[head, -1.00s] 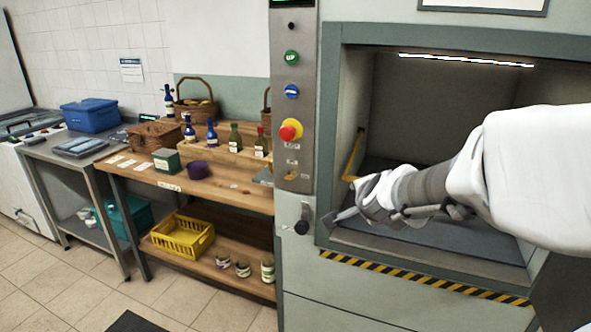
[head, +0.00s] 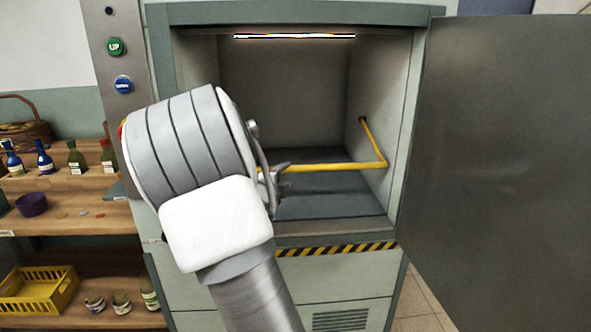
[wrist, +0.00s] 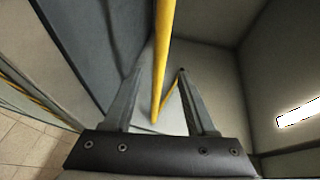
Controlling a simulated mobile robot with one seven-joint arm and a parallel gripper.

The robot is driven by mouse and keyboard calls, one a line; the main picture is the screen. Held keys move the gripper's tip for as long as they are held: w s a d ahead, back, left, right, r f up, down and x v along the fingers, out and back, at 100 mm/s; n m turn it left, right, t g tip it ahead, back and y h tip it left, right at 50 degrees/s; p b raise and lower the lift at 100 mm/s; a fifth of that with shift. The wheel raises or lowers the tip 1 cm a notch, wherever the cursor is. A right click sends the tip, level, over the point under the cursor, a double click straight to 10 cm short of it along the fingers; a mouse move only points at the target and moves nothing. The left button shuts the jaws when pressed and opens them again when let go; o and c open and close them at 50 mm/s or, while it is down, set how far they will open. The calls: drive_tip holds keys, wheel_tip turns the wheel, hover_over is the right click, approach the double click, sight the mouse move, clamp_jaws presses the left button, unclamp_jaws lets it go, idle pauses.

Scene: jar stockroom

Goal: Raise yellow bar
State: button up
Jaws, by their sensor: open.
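The yellow bar (head: 335,167) crosses the front of the open cabinet compartment low down. At its right end it bends back to the right inner wall. Its left part is hidden behind my arm. In the wrist view, the bar (wrist: 164,55) runs down from the top edge between the fingers, then bends. My gripper (wrist: 161,70) is open, with one finger to each side of the bar in that view; I cannot tell whether either touches it. In the head view, my gripper is mostly hidden behind my wrist, near the bar's visible left end.
The cabinet's grey door (head: 490,170) stands open at the right. A striped sill edge (head: 335,249) lies below the opening. A control panel with a green UP button (head: 115,46) is at the left, beside wooden shelves with bottles and a yellow crate (head: 38,292).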

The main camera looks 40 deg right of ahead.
drive_tip(key=x, duration=1.1)
drive_tip(key=shift+b, duration=0.3)
clamp_jaws()
idle(0.9)
